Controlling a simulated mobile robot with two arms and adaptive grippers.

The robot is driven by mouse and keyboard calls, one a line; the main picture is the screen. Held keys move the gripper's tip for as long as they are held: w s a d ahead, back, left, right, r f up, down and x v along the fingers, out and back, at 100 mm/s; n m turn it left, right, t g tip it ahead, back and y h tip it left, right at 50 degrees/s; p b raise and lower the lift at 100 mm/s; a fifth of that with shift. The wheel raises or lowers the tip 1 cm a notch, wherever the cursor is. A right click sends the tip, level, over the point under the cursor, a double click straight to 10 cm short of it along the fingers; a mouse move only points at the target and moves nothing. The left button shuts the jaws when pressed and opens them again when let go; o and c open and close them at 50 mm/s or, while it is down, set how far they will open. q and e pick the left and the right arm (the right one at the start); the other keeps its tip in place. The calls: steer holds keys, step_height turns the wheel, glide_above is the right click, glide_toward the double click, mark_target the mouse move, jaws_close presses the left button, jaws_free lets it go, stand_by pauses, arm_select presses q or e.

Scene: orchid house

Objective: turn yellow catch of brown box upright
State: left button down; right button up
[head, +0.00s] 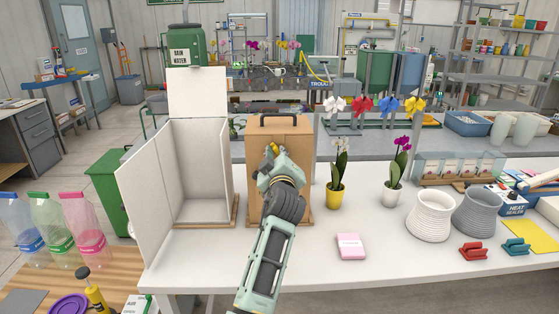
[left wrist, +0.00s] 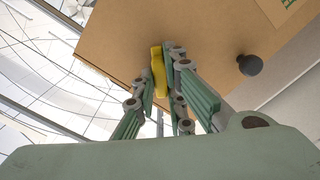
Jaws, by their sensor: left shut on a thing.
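The brown box (head: 294,142) stands upright on the white table, with a dark handle on top. My left gripper (head: 271,160) is in front of its upper front face and hides part of it in the head view. In the left wrist view, the fingers of my left gripper (left wrist: 161,78) are shut on the yellow catch (left wrist: 157,70), on the box's tan front (left wrist: 215,35). A dark round knob (left wrist: 250,65) sits on that face, apart from the fingers. How the catch is turned relative to the box is hard to tell. My right gripper is not in view.
A white open box (head: 199,165) with its door swung out stands left of the brown box. Potted orchids (head: 336,197) stand close to its right. A pink block (head: 350,246) lies in front on the white table (head: 290,272). Ribbed pots (head: 430,217) stand farther right.

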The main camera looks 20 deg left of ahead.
arm_select(q)
steer(key=m, duration=0.8)
steer(key=shift+m, duration=0.3)
stand_by(0.4)
steer(key=c, duration=1.8)
jaws_free()
steer(key=shift+p, duration=0.3)
steer(key=v, duration=0.7)
steer(key=shift+s, duration=0.2)
